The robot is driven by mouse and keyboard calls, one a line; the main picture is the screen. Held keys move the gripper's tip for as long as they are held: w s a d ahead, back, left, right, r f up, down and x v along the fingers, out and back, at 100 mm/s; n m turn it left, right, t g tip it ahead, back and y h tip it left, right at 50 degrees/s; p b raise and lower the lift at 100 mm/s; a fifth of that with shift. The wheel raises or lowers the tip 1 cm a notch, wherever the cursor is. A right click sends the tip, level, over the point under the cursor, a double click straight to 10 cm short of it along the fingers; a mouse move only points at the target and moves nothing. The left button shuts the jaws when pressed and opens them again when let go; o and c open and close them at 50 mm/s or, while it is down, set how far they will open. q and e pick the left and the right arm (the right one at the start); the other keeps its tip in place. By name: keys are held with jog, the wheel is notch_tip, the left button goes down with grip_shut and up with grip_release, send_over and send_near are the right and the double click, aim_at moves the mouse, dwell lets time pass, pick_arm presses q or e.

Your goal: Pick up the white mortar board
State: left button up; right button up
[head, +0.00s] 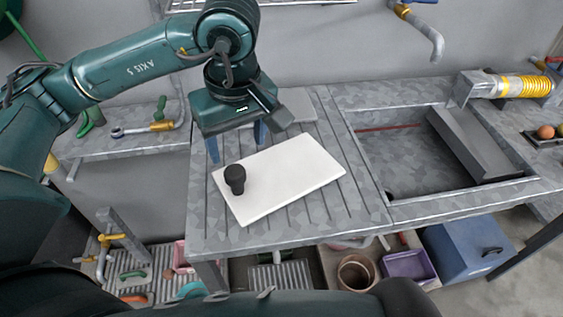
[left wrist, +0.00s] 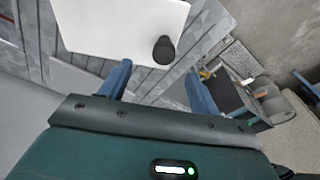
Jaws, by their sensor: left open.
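The white mortar board (head: 285,180) lies flat on the grooved grey worktop, left of the sink. A black knob-like handle (head: 235,179) stands on it near its left end. In the left wrist view the board (left wrist: 110,28) is at the top, with the black handle (left wrist: 163,49) near its right edge. My left gripper (head: 237,146) is above the worktop, just behind the board's left end. Its two blue fingers (left wrist: 155,90) are apart with nothing between them, pointing toward the handle side of the board. My right gripper does not show.
A sink basin (head: 405,160) with a raised grey block is right of the board. A blue box (head: 465,250), a purple tray (head: 408,267) and a brown pot (head: 356,272) are below the worktop.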

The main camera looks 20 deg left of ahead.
aim_at(234, 171)
pick_arm(q)
jog(key=f, duration=0.5)
jog(key=shift+a+f, duration=0.4)
jog(key=shift+w+a+f+p, duration=0.1)
jog(key=shift+a+f+p, duration=0.15)
jog(key=shift+f, duration=0.7)
jog(key=shift+w+a+f+p, duration=0.15)
jog(key=shift+a+f, duration=0.1)
jog(key=shift+f, duration=0.75)
jog(key=shift+w+a+f+p, duration=0.15)
jog(key=shift+a+f, duration=0.1)
jog(key=shift+f, duration=0.7)
jog(key=shift+c, duration=0.2)
jog(key=c, duration=1.2)
